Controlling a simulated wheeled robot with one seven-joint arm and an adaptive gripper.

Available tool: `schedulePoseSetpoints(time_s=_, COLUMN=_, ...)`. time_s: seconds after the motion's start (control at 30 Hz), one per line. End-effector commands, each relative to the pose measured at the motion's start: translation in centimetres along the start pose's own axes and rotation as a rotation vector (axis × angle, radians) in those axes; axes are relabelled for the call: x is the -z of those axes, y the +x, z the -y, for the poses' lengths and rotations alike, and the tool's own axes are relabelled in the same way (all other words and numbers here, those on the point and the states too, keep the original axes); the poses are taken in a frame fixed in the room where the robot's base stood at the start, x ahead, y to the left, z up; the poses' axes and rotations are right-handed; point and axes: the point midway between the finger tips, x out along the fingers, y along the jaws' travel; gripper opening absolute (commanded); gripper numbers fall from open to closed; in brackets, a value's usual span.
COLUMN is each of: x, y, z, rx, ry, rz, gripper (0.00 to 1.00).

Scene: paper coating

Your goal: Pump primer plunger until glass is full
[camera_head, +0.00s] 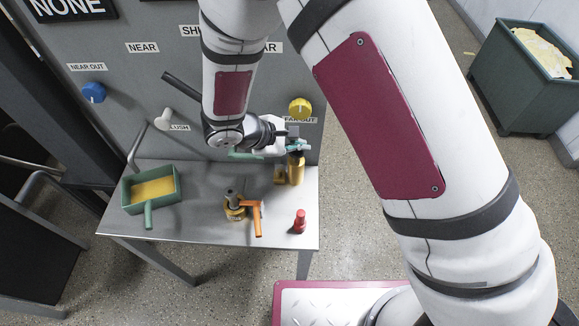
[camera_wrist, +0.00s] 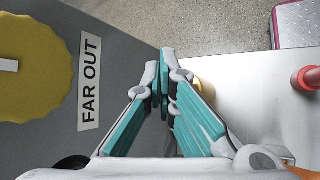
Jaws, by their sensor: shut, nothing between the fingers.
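My gripper (camera_head: 297,146) is shut, with teal fingers; its fingertips also meet in the wrist view (camera_wrist: 166,82). It is by the upper end of an upright gold cylinder (camera_head: 296,172) at the back right of the metal table. Whether the fingertips touch the cylinder's top I cannot tell. In the wrist view the cylinder is mostly hidden behind the fingers. Which part is the primer plunger, and the glass and its level, I cannot make out.
The table (camera_head: 180,228) also bears a green tray (camera_head: 124,197) with yellow contents, a brass fitting with an orange handle (camera_head: 257,219) and a red piece (camera_head: 300,222). The grey panel behind has blue (camera_head: 93,92), white (camera_head: 163,120) and yellow (camera_head: 300,107) knobs. A green bin (camera_head: 505,95) stands right.

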Motion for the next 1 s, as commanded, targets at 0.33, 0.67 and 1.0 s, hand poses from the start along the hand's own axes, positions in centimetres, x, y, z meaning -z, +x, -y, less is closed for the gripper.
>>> schedulePoseSetpoints(time_s=0.33, x=0.21, y=0.3, z=0.2, rx=0.0, ry=-0.001, rz=0.0, gripper=0.0)
schedulePoseSetpoints(time_s=0.67, x=0.4, y=0.54, z=0.39, rx=0.0, ry=-0.001, rz=0.0, gripper=0.0)
schedulePoseSetpoints(time_s=1.0, x=0.59, y=0.8, z=0.59, rx=0.0, ry=-0.001, rz=0.0, gripper=0.0)
